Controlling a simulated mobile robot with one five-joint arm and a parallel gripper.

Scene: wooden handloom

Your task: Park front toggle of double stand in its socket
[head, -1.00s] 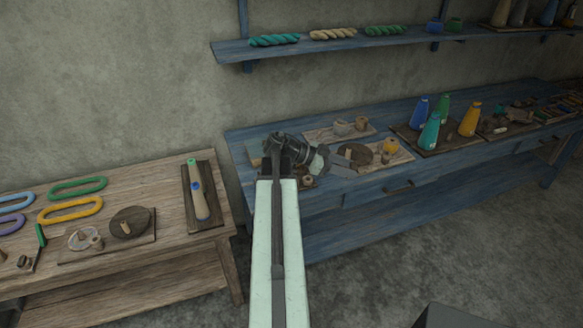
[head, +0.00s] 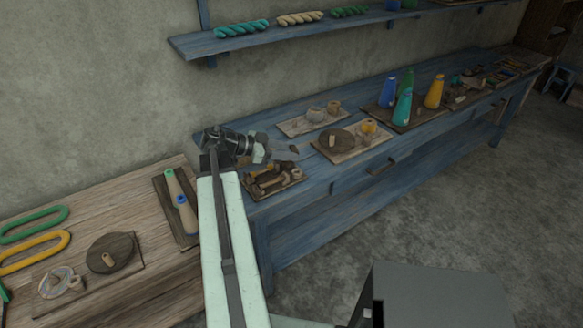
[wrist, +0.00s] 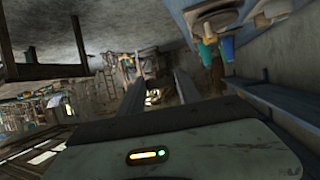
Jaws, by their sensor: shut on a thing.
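My gripper (head: 288,149) is above the near-left part of the blue bench. Its fingers are shut on a small brown piece (head: 294,149) at their tips, which looks like the toggle. Below the gripper, a dark tray (head: 297,186) bears several small wooden parts and may be the double stand, but I cannot tell for sure. No socket can be made out; the gripper and wrist partly cover this area.
Coloured cones (head: 402,107) stand further along. A shelf (head: 290,35) hangs above. Grey floor is open in front.

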